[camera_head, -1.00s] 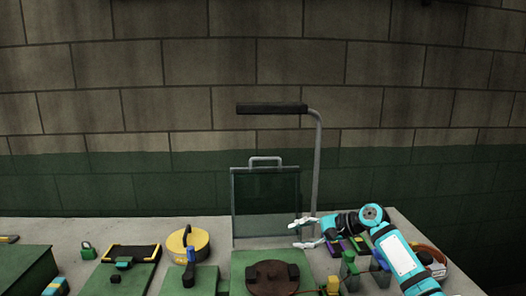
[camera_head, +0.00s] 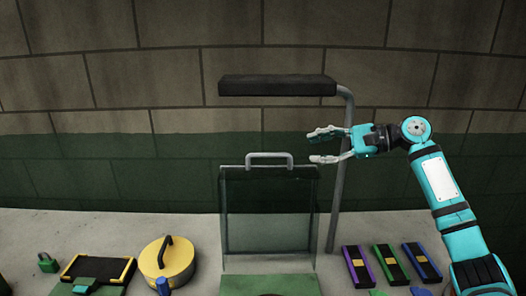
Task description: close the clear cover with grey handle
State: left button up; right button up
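The clear cover (camera_head: 268,222) stands upright on the far part of the table, a see-through panel with a thin frame. Its grey handle (camera_head: 270,155) is a loop on the top edge. Its lower edge is at a green base (camera_head: 245,284), which is cut off by the picture's bottom edge. My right gripper (camera_head: 318,146) is open and empty, level with the handle and a little to its right. Its fingers point left, and I see a gap between them and the handle. My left gripper does not show.
A grey post (camera_head: 339,190) with a dark horizontal bar (camera_head: 277,86) rises behind the cover. A yellow round lid (camera_head: 167,258), a black-and-yellow tray (camera_head: 97,268) and a green padlock (camera_head: 47,263) are at left. Purple (camera_head: 357,266), green (camera_head: 391,264) and blue (camera_head: 421,262) blocks lie at right.

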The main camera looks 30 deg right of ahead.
aim_at(266, 154)
jog(key=p+x, duration=0.4)
jog(key=x, duration=1)
jog(key=shift+w+a, duration=0.15)
jog(key=shift+w, duration=0.1)
jog(key=shift+w+a+f, duration=0.15)
jog(key=shift+w+f, duration=0.05)
jog(key=shift+f, duration=0.1)
jog(key=shift+c, duration=0.2)
grip_shut()
